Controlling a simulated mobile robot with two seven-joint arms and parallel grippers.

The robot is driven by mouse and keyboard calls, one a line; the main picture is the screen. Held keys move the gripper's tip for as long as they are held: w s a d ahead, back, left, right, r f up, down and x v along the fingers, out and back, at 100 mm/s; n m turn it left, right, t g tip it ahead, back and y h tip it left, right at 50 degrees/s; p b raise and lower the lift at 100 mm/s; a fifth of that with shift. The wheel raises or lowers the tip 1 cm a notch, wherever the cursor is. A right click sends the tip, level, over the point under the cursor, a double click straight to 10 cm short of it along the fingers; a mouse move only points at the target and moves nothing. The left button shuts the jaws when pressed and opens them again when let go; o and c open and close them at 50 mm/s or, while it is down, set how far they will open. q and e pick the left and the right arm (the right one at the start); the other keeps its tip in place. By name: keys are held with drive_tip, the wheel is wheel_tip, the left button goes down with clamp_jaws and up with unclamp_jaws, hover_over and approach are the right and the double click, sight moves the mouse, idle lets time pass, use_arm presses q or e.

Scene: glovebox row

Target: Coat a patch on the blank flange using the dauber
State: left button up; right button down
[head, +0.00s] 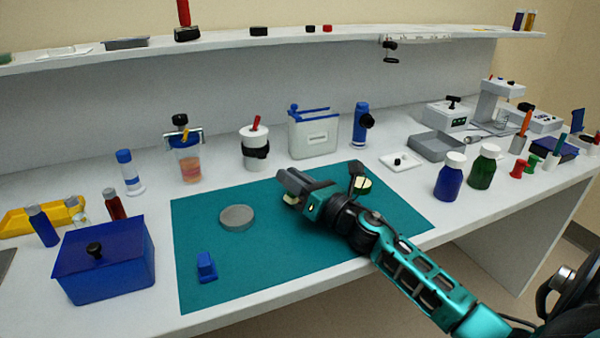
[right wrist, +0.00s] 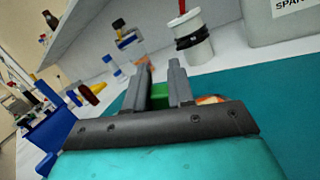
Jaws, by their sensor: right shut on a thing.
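The blank flange, a flat grey disc (head: 237,217), lies on the teal mat (head: 330,240), left of my right gripper. My right gripper (head: 287,187) is over the mat, its fingers pointing left, apart from the disc. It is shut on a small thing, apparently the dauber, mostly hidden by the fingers. A pale cream end (head: 290,199) shows below the jaw in the head view. In the right wrist view a green part (right wrist: 160,96) shows between the fingers. My left gripper is not in view.
A blue block (head: 207,267) sits on the mat's front left, beside a blue lidded box (head: 105,262). A white pot (head: 255,150) and a white-and-blue container (head: 314,135) stand behind. Blue (head: 450,178) and green (head: 484,168) bottles stand right. A yellowish disc (head: 363,184) is behind my wrist.

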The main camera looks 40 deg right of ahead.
drive_tip(key=shift+a+f, duration=0.1)
drive_tip(key=shift+a, duration=0.05)
drive_tip(key=shift+w+d+b, duration=0.2)
drive_tip(key=shift+d+b, duration=0.6)
drive_tip(key=shift+d, duration=0.8)
drive_tip(key=shift+w+d+f+b, duration=0.1)
drive_tip(key=shift+w+d+b, duration=0.1)
drive_tip(key=shift+d+b, duration=0.7)
drive_tip(key=shift+d, duration=0.55)
drive_tip(key=shift+w+r+p, duration=0.1)
drive_tip(key=shift+r+p, duration=0.4)
drive_tip(key=shift+p, duration=0.05)
wheel_tip(320, 180, up, 5)
drive_tip(key=p, duration=0.4)
drive_tip(key=shift+r, duration=0.15)
